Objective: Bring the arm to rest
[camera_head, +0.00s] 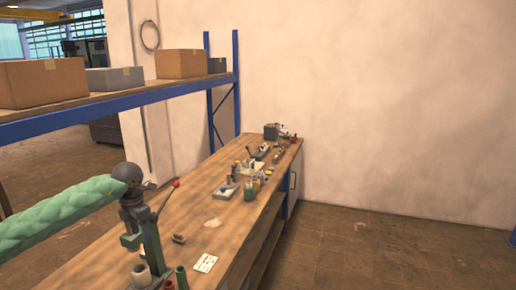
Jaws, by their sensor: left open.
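My left arm comes in from the left in a green quilted sleeve and ends in a dark round wrist. Below the wrist, my left gripper (131,238) points down over the near left part of the wooden workbench (225,228). It is open, and I see nothing held in it. It overlaps in the picture with a green bench press (152,252) that has a red-knobbed lever; I cannot tell whether they touch. My right gripper is not in view.
A grey roll (142,274), a green cylinder (182,277) and a white card (205,263) are at the bench's near end. Several small tools and bottles stand farther along. A blue-framed shelf (120,100) with boxes is above left. The floor at right is clear.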

